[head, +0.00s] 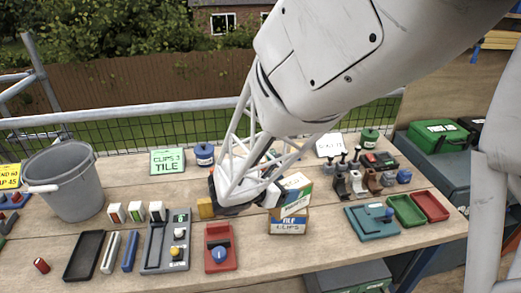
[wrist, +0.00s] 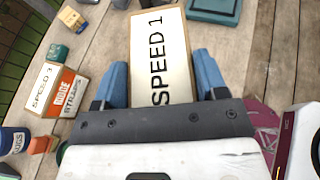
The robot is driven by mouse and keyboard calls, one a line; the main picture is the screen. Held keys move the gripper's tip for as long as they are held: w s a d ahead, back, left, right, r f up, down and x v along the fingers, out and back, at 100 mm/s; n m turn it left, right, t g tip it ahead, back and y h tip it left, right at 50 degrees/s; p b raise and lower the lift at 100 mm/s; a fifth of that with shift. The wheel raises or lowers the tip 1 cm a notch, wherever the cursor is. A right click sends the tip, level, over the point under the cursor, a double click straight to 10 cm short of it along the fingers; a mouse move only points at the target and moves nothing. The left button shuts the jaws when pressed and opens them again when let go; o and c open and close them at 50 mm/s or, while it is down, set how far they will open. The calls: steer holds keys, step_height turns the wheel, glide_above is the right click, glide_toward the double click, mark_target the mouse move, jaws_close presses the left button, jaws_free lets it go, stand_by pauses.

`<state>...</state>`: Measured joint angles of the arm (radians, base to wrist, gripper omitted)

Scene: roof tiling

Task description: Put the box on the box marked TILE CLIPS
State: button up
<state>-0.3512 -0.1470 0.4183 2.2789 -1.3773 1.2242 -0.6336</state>
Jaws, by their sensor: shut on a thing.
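A white box (head: 296,190) with a coloured edge is held in my gripper (head: 272,195), tilted. In the wrist view, the held box (wrist: 160,50) shows a white face lettered SPEED 1. It lies between the two blue fingers of my gripper (wrist: 162,78), which are shut on it. The box marked TILE CLIPS (head: 288,227) stands on the bench just below the held box in the head view. The held box overlaps its top there, so I cannot tell whether they touch. My gripper partly hides the held box.
A red base with a blue knob (head: 220,250) and a grey switch panel (head: 166,245) lie to the left. A teal tray (head: 371,222) and green and red trays (head: 418,208) lie right. Small dispensers (head: 360,180) stand behind. The bench front is partly clear.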

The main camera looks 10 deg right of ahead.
steer(key=shift+f, duration=0.15)
steer(key=o, duration=1.1)
steer(key=shift+o, duration=0.2)
steer(key=shift+r, duration=0.2)
steer(key=v, duration=1.2)
steer(key=shift+w, duration=0.1)
steer(key=shift+d+r, duration=0.1)
steer(key=shift+d, duration=0.05)
